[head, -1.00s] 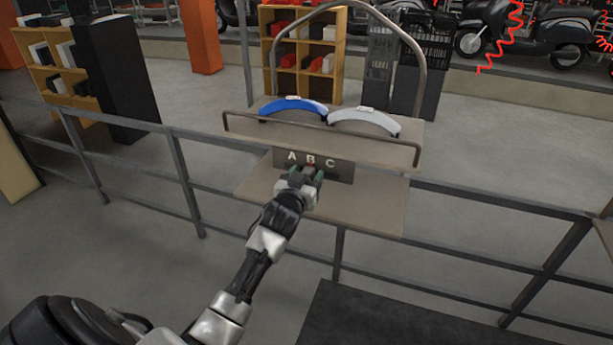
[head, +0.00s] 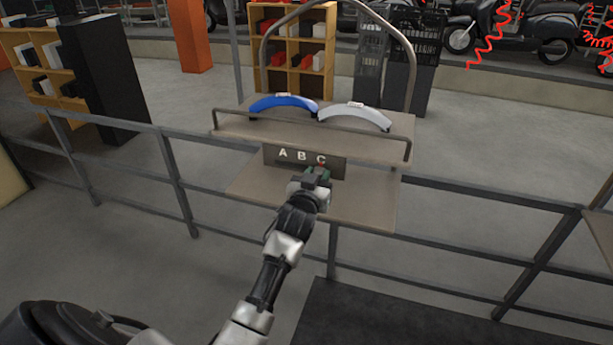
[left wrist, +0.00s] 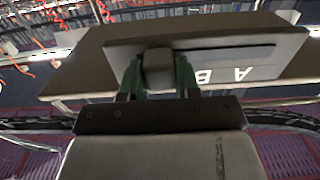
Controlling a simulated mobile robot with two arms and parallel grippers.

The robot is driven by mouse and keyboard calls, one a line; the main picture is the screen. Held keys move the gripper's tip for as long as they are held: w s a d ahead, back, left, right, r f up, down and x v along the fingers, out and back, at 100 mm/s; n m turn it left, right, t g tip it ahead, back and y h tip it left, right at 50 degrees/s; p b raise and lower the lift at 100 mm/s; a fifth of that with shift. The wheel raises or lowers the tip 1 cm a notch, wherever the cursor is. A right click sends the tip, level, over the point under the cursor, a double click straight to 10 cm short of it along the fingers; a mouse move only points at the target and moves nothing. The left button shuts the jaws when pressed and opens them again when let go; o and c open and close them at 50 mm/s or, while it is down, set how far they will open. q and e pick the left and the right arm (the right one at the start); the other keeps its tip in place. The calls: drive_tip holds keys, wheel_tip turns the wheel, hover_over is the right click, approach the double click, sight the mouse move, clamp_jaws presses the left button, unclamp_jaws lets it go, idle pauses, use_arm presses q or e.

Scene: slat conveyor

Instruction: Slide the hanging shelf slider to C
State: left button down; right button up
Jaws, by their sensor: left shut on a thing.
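The hanging shelf (head: 378,208) has a dark panel (head: 272,158) with white letters A, B and C, left to right. My left gripper (head: 318,174) is in front of the panel, just below the letter C. In the left wrist view, its green fingers are shut on the slider's grey block-shaped knob (left wrist: 158,72). In that view the panel (left wrist: 205,45) appears upside down, with A and B to the right of the knob. The C is not visible there. In the head view the knob is mostly hidden by the gripper. My right gripper is not in view.
An upper shelf board (head: 370,146) with a raised rail holds a blue curved piece (head: 283,103) and a light grey one (head: 354,115). A metal railing (head: 465,190) runs behind and below the shelf. Bookcases and scooters stand farther back.

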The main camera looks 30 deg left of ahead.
use_arm(q)
drive_tip(key=shift+d, duration=0.1)
drive_tip(key=c, duration=1.3)
unclamp_jaws()
drive_tip(key=o, duration=0.5)
drive_tip(key=shift+d, duration=0.25)
drive_tip(key=shift+a, duration=0.1)
drive_tip(key=b+v, duration=0.2)
drive_tip(key=v, duration=0.8)
drive_tip(key=shift+s+b, duration=0.35)
drive_tip(key=shift+s, duration=0.05)
